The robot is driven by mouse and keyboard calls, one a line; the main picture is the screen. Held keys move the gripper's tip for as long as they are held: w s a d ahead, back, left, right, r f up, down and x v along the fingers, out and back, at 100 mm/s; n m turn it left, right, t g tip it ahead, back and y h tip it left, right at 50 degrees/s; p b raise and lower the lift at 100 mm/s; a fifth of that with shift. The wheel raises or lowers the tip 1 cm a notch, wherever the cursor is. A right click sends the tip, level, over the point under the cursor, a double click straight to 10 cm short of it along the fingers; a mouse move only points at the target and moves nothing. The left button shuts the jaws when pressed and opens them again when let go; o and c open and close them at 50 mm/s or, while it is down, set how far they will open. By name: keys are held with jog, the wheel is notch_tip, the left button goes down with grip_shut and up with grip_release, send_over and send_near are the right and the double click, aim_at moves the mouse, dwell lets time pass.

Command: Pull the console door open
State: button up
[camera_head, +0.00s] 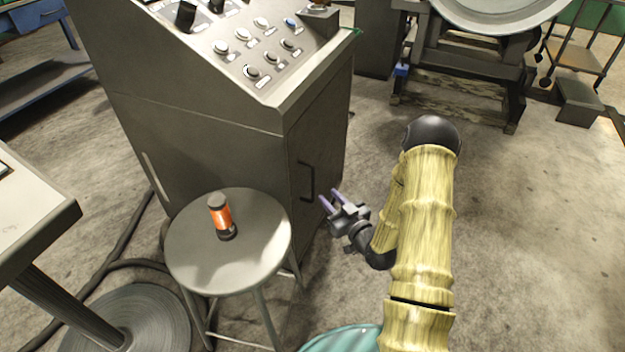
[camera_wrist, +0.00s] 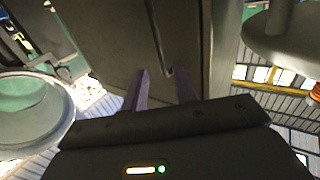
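The grey console (camera_head: 215,130) has a door (camera_head: 322,150) on its right side, and the door looks closed. A dark vertical bar handle (camera_head: 306,182) is on the door near its left edge. My gripper (camera_head: 329,196) is just right of the handle, with its purple fingers pointing at it. The fingers are spread and hold nothing. In the wrist view, the handle (camera_wrist: 155,40) shows ahead of my gripper (camera_wrist: 162,88) against the dark door (camera_wrist: 115,40). A small gap seems to remain between fingertips and handle; its exact depth is hard to tell.
A round grey stool (camera_head: 190,255) stands close in front of the console, left of the handle. An orange and black canister (camera_head: 221,216) stands on it. A table (camera_head: 40,205) is at the left. The floor right of my arm is mostly clear.

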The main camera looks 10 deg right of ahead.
jog(key=b+x, duration=0.1)
jog(key=x, duration=0.9)
jog(key=shift+s, duration=0.1)
grip_shut()
